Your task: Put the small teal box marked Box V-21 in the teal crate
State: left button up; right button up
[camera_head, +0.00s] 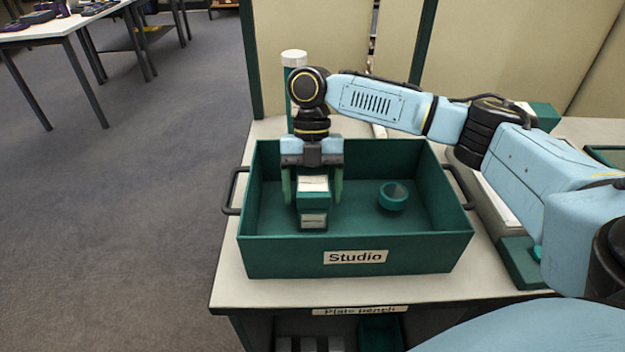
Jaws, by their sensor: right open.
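The teal crate (285,255), labelled Studio, stands on the bench with its top open. A small teal box (313,205) with white labels is inside the crate, at its left side. The writing on the box is too small to read. My right gripper (312,192) points down into the crate, with its fingers on either side of the upper part of the box. The fingers are open. Whether the box rests on the crate floor is hard to tell. My left gripper is not in view.
A small round teal cup (392,196) sits inside the crate at the right. A tall green and white cylinder (294,62) stands behind the crate. The bench top (228,278) is narrow at the crate's left and front. A white table (50,30) stands far left.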

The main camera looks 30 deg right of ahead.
jog(key=shift+r, duration=0.3)
jog(key=p+v, duration=0.3)
jog(key=v, duration=0.7)
jog(key=shift+w+d+r, duration=0.15)
jog(key=shift+w+r, duration=0.05)
jog(key=shift+r, duration=0.1)
jog(key=shift+w+d+r, duration=0.1)
jog(key=shift+w+r, duration=0.05)
jog(key=shift+r, duration=0.25)
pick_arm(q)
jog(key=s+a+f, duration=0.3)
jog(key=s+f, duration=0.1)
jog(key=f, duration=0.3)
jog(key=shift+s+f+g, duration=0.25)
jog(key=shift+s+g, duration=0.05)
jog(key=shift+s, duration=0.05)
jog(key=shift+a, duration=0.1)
pick_arm(e)
jog(key=shift+d, duration=0.1)
